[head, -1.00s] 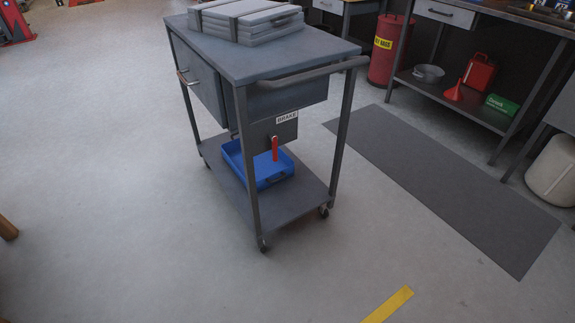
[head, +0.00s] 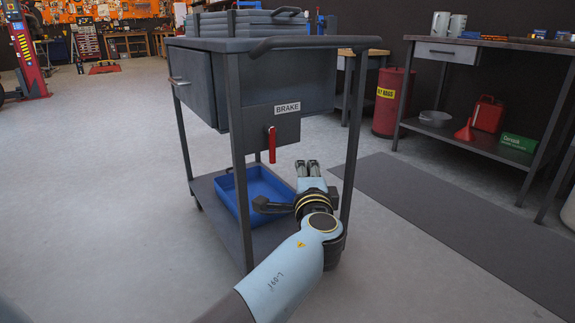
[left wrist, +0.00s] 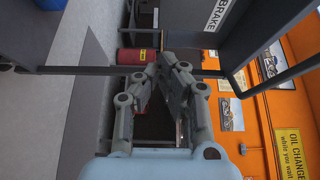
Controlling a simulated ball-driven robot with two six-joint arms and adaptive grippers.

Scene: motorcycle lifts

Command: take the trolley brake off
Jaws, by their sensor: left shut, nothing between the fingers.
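The trolley (head: 250,45) is grey and stands in front of me. A plate below its drawer box carries a white BRAKE label (head: 287,107); the label also shows sideways at the top of the left wrist view (left wrist: 218,14). The red brake lever (head: 272,146) hangs straight down from this plate. My left gripper (head: 308,168) is shut and empty, to the right of the lever and a little lower, apart from it in the picture. Its fingers lie together in the left wrist view (left wrist: 163,68), where I cannot make out the lever. My right gripper is not in view.
A blue tray (head: 256,190) sits on the trolley's lower shelf. The trolley's right front leg (head: 353,140) and push handle (head: 305,42) are close to my left arm. A red drum (head: 391,102) and a workbench (head: 470,145) stand behind right.

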